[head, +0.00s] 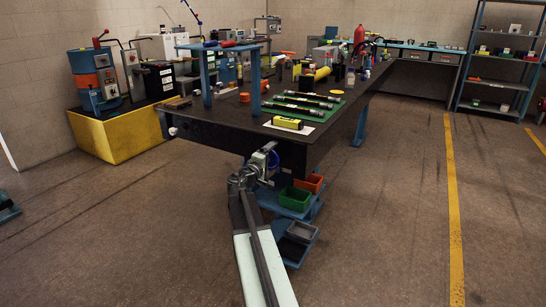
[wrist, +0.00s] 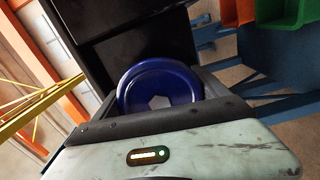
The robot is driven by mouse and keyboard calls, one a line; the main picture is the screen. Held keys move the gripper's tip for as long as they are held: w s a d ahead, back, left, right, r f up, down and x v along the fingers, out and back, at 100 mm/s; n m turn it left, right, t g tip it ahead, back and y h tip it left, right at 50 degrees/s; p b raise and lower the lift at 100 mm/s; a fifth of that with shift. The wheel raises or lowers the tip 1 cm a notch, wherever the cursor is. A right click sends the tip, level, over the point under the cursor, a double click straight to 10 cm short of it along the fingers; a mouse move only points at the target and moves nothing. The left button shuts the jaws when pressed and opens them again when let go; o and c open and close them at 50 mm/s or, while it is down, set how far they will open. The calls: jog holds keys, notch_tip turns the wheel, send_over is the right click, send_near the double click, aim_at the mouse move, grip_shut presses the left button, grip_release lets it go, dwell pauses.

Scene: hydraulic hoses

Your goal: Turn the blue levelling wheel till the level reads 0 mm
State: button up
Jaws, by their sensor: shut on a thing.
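The blue levelling wheel (wrist: 158,82) is in the wrist view, a round disc with a pale hexagonal centre. Its lower part is hidden behind my gripper's dark front edge. My gripper (wrist: 162,92) is shut on the wheel, with a finger at either side of it. In the head view my gripper (head: 262,166) is at the near end of the dark bench, just under the top's edge, and a bit of the blue wheel (head: 273,160) shows there. A yellow level (head: 287,123) lies on a white sheet on the bench top; its reading is too small to make out.
Several dark hoses (head: 305,100) lie on a green mat behind the level. A blue stand (head: 208,80) rises from the bench at left. Green (head: 297,198) and orange (head: 312,184) bins sit below the bench, right of my gripper. The floor to the right is clear.

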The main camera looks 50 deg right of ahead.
jog(key=shift+s+m, duration=0.1)
jog(key=shift+m, duration=0.3)
jog(key=o, duration=1.2)
jog(key=shift+o, duration=0.2)
jog(key=v, duration=0.7)
jog(key=shift+a, duration=0.4)
